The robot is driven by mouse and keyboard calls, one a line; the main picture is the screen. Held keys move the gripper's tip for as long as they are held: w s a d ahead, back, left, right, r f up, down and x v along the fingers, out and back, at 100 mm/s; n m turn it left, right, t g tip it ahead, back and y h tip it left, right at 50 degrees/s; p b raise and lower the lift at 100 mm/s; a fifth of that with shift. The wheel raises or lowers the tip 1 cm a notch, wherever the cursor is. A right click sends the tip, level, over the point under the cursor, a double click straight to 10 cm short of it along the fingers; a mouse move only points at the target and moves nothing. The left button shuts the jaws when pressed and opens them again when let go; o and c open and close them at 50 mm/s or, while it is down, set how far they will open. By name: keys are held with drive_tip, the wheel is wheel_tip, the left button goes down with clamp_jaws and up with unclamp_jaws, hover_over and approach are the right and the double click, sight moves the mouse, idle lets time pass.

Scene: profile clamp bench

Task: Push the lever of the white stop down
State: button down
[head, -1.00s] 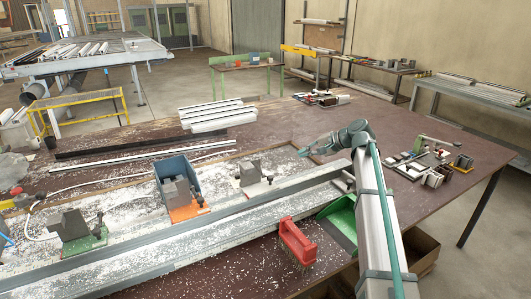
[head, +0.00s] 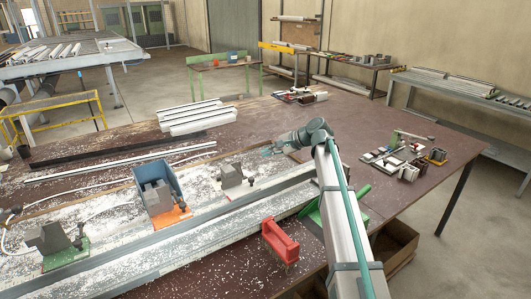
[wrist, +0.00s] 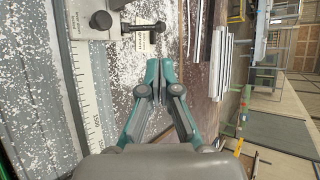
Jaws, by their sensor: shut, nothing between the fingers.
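The white stop (head: 229,186) stands on the metal rail bed, rightmost of three stops, with a grey block on it and a dark lever with a knob (head: 251,180) on its right side. In the wrist view, part of the white stop (wrist: 82,20) is at the top left, and its black lever (wrist: 143,27) reaches right from it over a small label. My gripper (head: 266,152) is behind and right of the white stop, apart from it. In the wrist view my gripper (wrist: 155,68) is shut and empty, its fingertips just below the lever in the picture, not visibly touching it.
An orange stop (head: 172,217) with a blue bin (head: 172,175) behind it and a green stop (head: 66,256) stand to the left. White profiles (head: 197,120) lie behind. White chips cover the bed.

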drive_tip(key=p+x, duration=0.3)
drive_tip(key=x, duration=0.9)
drive_tip(key=shift+d+r+p, duration=0.1)
drive_tip(key=shift+p, duration=0.25)
